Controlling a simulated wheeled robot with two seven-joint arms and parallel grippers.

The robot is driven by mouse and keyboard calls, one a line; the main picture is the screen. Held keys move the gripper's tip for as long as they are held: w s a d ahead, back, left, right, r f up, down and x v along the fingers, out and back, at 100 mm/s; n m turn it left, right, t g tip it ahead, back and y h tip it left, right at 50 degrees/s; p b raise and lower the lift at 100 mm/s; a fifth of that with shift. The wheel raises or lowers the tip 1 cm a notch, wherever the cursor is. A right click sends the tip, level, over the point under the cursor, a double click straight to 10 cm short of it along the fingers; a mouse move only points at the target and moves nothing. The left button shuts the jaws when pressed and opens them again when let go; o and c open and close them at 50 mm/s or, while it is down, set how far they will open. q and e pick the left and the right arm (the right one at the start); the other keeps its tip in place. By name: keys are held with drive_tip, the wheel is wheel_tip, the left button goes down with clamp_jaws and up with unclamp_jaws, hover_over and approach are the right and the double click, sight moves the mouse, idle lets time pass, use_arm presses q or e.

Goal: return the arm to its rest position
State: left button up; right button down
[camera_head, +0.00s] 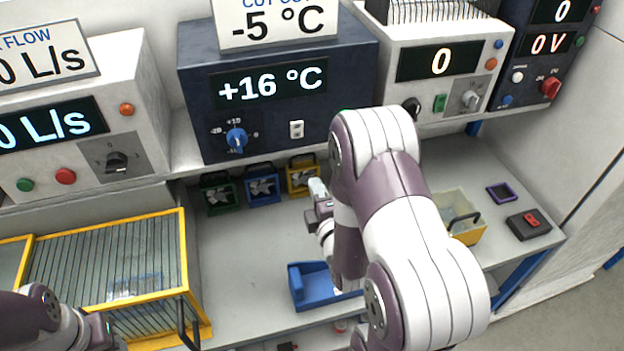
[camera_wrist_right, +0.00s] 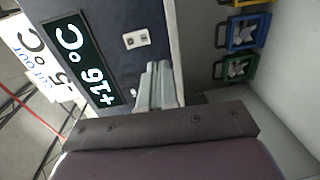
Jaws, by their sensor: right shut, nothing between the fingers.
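My right arm (camera_head: 400,200), white and purple, reaches in from the bottom right over the bench and bends back toward its gripper. The right gripper (camera_head: 317,188) is in front of the lower edge of the dark blue +16 °C unit (camera_head: 345,70). In the right wrist view its fingers (camera_wrist_right: 158,85) are together, with nothing between them. My left arm (camera_head: 35,320) shows at the bottom left, by the yellow-framed cage. Its gripper (camera_head: 115,343) is only partly in view at the picture's bottom edge, and its fingers cannot be made out.
Small green (camera_head: 218,193), blue (camera_head: 262,184) and yellow (camera_head: 302,177) fan boxes stand under the shelf. A blue tray (camera_head: 310,287) lies below my right arm. A yellow-framed cage (camera_head: 150,262) is at left. A yellow-fronted bin (camera_head: 468,236) and a black-red device (camera_head: 528,225) are at right.

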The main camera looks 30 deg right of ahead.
drive_tip(key=s+a+f+m+g+y, duration=0.2)
drive_tip(key=s+f+m+g, duration=0.4)
drive_tip(key=f+m+g, duration=0.4)
use_arm(q)
wheel_tip(320, 180, down, 4)
drive_tip(key=b, duration=0.4)
drive_tip(key=shift+s, duration=0.15)
use_arm(e)
drive_tip(key=s+a+r+m+g+y, duration=0.1)
drive_tip(key=s+a+r+m+g, duration=0.3)
drive_tip(key=s+a, duration=0.3)
drive_tip(key=shift+a+r+m+g+y, duration=0.35)
drive_tip(key=shift+a+m+g+y, duration=0.05)
drive_tip(key=shift+a+m+g, duration=0.2)
